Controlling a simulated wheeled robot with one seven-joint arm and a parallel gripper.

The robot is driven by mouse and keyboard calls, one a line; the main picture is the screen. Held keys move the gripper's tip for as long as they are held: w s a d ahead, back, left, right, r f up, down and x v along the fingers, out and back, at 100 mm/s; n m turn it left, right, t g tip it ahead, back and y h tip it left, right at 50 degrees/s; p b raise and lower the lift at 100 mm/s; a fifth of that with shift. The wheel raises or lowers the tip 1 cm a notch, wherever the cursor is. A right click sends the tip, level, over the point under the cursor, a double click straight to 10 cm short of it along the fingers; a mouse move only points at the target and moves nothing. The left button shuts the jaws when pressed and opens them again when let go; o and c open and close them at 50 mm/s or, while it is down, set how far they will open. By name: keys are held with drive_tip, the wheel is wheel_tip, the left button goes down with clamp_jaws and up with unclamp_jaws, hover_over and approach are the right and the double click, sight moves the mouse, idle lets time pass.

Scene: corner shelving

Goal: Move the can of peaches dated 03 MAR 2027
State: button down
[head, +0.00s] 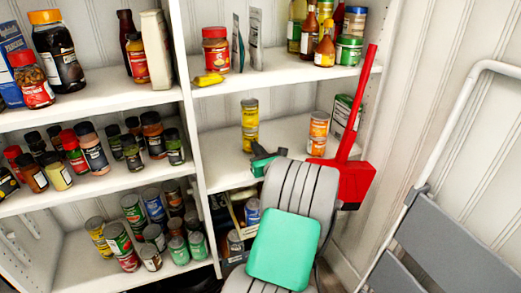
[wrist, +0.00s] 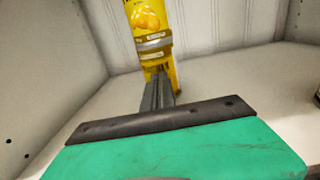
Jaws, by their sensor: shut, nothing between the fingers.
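Two yellow cans (head: 249,124) stand stacked on the middle right-hand shelf. They show in the wrist view as a yellow can (wrist: 148,22) with orange fruit pictured on it, above another yellow can. My gripper (head: 258,163) is low in front of this stack. In the wrist view its fingers (wrist: 158,90) are together, empty, and overlap the lower can in the picture; I cannot tell if they touch it. Two orange-labelled cans (head: 318,131) stand stacked to the right on the same shelf. No date is readable, and I cannot tell which cans are peaches.
A red dustpan (head: 345,178) with a long handle stands right of my arm, before the shelf edge. The shelf between the two stacks looks clear.

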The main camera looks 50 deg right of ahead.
sight(252, 154)
drive_tip(key=p+x, duration=0.1)
drive_tip(key=x, duration=0.2)
drive_tip(key=shift+w+d, duration=0.1)
drive_tip(key=shift+w, duration=0.25)
